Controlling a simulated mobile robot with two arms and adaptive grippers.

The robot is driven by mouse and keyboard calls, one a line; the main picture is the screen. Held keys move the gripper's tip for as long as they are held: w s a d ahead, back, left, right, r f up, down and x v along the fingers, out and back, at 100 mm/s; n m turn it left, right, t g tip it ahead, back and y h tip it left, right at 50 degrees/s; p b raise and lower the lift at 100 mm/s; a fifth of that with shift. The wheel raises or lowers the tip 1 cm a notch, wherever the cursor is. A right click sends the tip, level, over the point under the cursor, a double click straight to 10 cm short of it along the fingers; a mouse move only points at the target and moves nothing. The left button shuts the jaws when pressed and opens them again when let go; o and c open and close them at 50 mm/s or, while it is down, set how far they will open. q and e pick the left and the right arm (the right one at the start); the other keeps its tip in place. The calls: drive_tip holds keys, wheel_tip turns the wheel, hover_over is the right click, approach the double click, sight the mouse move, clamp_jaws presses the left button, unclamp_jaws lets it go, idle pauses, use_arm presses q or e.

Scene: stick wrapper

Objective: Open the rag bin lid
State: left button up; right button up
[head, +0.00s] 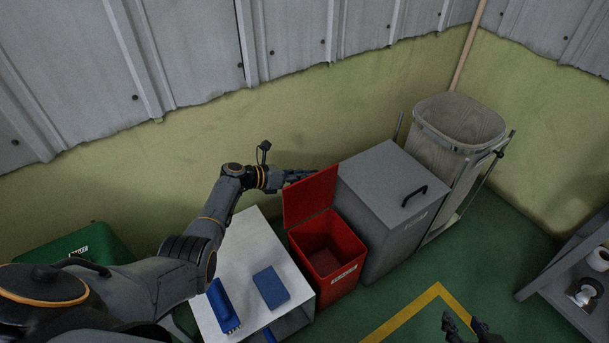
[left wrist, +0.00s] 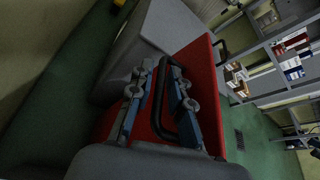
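A red bin (head: 343,268) stands on the floor with a pale label on its front, too small to read. Its red lid (head: 311,198) stands raised at the back, and the bin's inside shows. My left gripper (head: 303,174) is behind the raised lid, partly hidden by it. In the left wrist view, the lid (left wrist: 205,62) has a black handle (left wrist: 160,108). The two fingers of my left gripper (left wrist: 160,80) are apart, with the handle between them. My right gripper (head: 462,326) is open and empty at the bottom edge of the head view.
A grey bin (head: 372,173) with a black handle stands right of the red bin. A white table (head: 251,233) with blue items stands left. A green bin (head: 88,244) is far left, a bag cart (head: 447,150) behind right, shelving (head: 559,282) at right.

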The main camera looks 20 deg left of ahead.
use_arm(q)
drive_tip(key=v, duration=1.2)
drive_tip(key=shift+s+f, duration=0.15)
drive_tip(key=shift+f, duration=0.05)
